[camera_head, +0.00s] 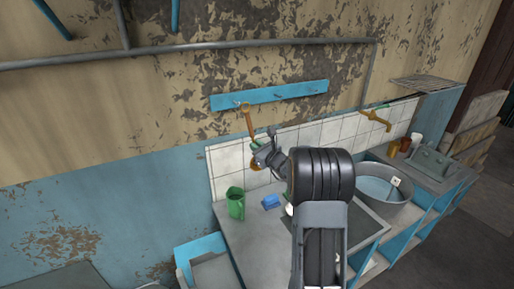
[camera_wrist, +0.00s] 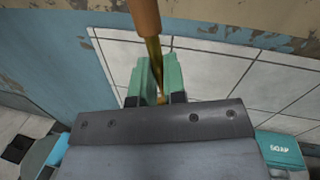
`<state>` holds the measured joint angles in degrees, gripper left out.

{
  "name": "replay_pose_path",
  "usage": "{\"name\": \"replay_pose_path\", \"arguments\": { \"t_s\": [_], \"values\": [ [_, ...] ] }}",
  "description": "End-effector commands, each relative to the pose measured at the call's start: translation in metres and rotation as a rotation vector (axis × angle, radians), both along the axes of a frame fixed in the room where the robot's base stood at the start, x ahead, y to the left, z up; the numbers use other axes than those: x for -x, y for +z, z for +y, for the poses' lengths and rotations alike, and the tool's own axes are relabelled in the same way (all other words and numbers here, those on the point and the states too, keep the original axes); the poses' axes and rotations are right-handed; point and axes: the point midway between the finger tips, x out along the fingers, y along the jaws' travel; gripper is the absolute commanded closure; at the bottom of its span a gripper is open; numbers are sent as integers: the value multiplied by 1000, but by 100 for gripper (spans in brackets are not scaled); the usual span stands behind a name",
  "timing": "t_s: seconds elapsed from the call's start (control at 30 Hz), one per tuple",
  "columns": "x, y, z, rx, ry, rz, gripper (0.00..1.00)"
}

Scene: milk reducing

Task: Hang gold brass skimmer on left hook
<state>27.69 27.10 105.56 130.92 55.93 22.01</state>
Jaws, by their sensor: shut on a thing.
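The skimmer has a brown handle (camera_head: 248,119) that rises from my gripper (camera_head: 262,146) toward the left end of the blue hook rail (camera_head: 285,94). Its upper end is at the left hook (camera_head: 240,103) in the head view; I cannot tell whether it is on the hook or only in front of it. In the wrist view the brown handle (camera_wrist: 145,15) and its brass shaft (camera_wrist: 153,55) run down between the green fingertips (camera_wrist: 155,82). My gripper is shut on the shaft. The skimmer's bowl (camera_head: 256,163) is mostly hidden behind my gripper.
Below are a counter with a green jug (camera_head: 235,203) and a blue soap box (camera_head: 271,201). A metal basin (camera_head: 383,190) stands at the right under a brass tap (camera_head: 376,118). White tiles (camera_head: 228,160) cover the wall behind my gripper. A grey pipe runs above the rail.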

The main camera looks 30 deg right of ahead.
Motion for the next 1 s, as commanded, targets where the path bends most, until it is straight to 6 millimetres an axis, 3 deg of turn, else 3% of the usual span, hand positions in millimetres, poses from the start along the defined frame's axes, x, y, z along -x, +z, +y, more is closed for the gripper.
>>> {"name": "replay_pose_path", "arguments": {
  "t_s": [1.0],
  "values": [
    [-65, -4, 1, 1, 2, -1, 100]
  ]
}}
